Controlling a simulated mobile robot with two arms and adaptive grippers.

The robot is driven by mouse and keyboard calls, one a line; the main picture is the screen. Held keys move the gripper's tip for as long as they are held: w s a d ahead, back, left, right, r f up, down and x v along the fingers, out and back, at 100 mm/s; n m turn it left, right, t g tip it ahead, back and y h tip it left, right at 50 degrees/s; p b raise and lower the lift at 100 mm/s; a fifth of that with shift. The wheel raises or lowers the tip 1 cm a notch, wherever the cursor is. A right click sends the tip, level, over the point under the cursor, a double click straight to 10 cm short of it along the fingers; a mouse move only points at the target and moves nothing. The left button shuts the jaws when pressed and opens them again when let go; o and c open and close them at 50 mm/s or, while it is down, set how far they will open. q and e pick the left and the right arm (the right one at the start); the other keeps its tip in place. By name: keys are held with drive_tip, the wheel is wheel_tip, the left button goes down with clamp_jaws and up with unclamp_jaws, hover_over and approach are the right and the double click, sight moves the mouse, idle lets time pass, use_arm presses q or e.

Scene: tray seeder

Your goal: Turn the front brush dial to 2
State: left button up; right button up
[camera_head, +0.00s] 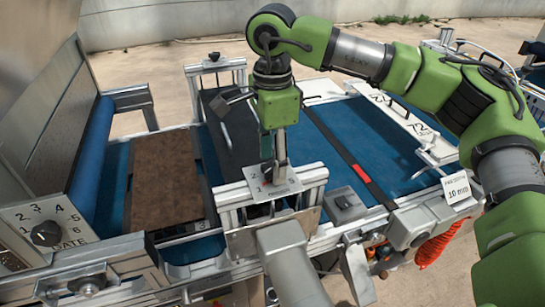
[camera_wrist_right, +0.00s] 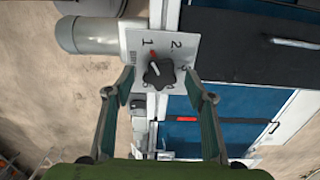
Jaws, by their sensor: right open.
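The front brush dial is a black star-shaped knob (camera_wrist_right: 158,74) on a pale plate with printed numbers. In the right wrist view its red-tipped pointer points up and slightly left, near the 1; the 2 lies to the right. In the head view the plate (camera_head: 290,184) sits on the front metal bracket, and the knob is largely hidden by my gripper. My right gripper (camera_wrist_right: 160,80) is open, with one finger on each side of the knob and no clear contact. It points down over the plate in the head view (camera_head: 268,160). My left gripper is not in view.
A gate dial (camera_head: 46,233) with its numbered plate is at the left. A brown tray (camera_head: 165,180) lies on the blue belt (camera_head: 365,145). A small grey box with a black knob (camera_head: 344,203) stands right of the bracket. A 10 mm sign (camera_head: 457,188) is farther right.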

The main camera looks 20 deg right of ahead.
drive_tip(key=shift+f, duration=0.4)
drive_tip(key=c, duration=1.1)
